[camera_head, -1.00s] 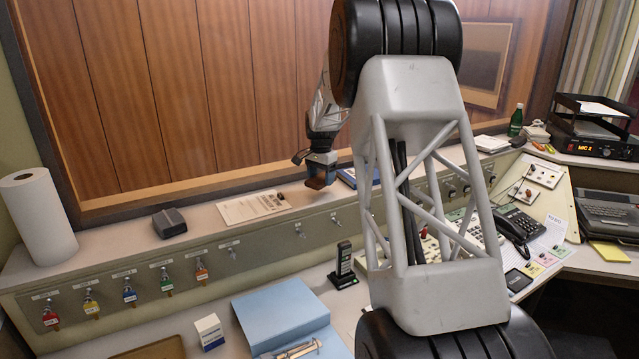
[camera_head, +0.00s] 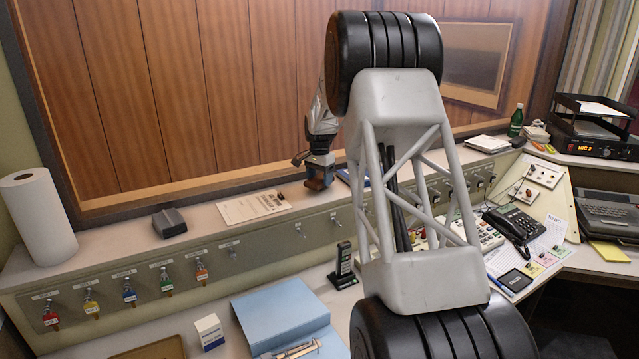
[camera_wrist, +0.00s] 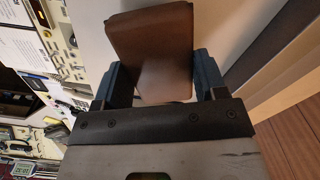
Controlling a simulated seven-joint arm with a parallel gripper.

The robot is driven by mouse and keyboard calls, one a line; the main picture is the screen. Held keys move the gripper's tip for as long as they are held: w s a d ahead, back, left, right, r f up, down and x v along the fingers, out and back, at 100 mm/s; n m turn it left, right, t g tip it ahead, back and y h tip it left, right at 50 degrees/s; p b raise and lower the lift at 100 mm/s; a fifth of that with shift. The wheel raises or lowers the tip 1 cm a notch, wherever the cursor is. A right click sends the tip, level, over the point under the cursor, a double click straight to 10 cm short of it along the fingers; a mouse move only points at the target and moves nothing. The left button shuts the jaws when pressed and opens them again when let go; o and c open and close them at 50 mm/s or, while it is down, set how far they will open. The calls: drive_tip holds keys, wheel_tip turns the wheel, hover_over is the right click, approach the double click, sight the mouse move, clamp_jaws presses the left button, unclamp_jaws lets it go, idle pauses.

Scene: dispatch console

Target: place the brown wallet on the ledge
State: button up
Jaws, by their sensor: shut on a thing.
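The brown wallet (camera_wrist: 152,50) is held between the two fingers of my gripper (camera_wrist: 160,82), which is shut on it. In the head view my gripper (camera_head: 320,178) is over the ledge (camera_head: 205,220), right of a printed sheet. The wallet shows there as a small brown patch (camera_head: 316,184) at the fingertips, mostly hidden by the fingers. It is close to the ledge top, but I cannot tell if it touches it.
On the ledge are a paper towel roll (camera_head: 38,215), a dark grey block (camera_head: 169,223), a printed sheet (camera_head: 252,207) and a blue item (camera_head: 352,178) just right of my gripper. A cordless phone (camera_head: 345,262) stands below. Keys hang along the ledge's front.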

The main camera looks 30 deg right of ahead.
sight(319, 179)
drive_tip(key=shift+f, duration=0.95)
drive_tip(key=o, duration=1)
drive_tip(key=shift+f, duration=0.1)
drive_tip(key=shift+c, duration=0.2)
wheel_tip(319, 179, up, 12)
drive_tip(key=shift+a, duration=0.1)
